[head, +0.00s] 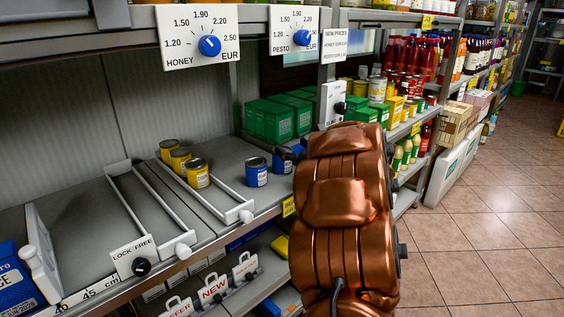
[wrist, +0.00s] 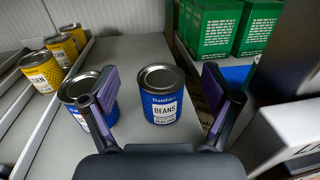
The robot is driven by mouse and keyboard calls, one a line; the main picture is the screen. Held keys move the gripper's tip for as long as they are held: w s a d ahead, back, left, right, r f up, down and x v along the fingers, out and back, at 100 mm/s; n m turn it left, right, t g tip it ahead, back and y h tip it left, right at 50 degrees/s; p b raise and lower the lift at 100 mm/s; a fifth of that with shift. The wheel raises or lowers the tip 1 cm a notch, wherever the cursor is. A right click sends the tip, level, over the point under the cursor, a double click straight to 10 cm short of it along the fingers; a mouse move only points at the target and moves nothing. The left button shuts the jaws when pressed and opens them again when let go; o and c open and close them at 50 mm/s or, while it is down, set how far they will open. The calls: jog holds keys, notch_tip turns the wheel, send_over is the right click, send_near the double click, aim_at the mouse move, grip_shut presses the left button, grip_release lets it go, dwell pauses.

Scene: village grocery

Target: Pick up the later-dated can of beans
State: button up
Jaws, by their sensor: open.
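In the wrist view a blue can of beans (wrist: 161,97) stands upright between my open fingers, its label facing me; the small print under the word BEANS is too small to read. A second blue can (wrist: 73,92) stands to its left, partly hidden behind my left finger, so its label is mostly covered. My gripper (wrist: 163,84) is open and empty. In the head view one blue can (head: 256,172) stands on the grey shelf, and another (head: 281,164) shows partly behind my copper arm. My arm hides most of the gripper there.
Yellow corn cans (head: 197,173) stand left of the beans, beside white rail frames (head: 132,210) with a "lock free" plate. Green boxes (head: 271,121) stand behind the beans. Price dials (head: 199,40) hang above. A white panel (wrist: 290,135) is close on the right in the wrist view.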

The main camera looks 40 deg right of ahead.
notch_tip(320, 180, down, 3)
jog(key=shift+f, duration=0.15)
jog(key=shift+w+f, duration=0.2)
jog(key=shift+f, duration=0.15)
jog(key=shift+w+d, duration=0.2)
jog(key=shift+w, duration=1)
jog(key=shift+w+d, duration=0.2)
jog(key=shift+w, duration=0.95)
jog(key=shift+w+d, duration=0.2)
jog(key=shift+w, duration=1)
jog(key=c, duration=1.3)
jog(key=shift+c, duration=0.2)
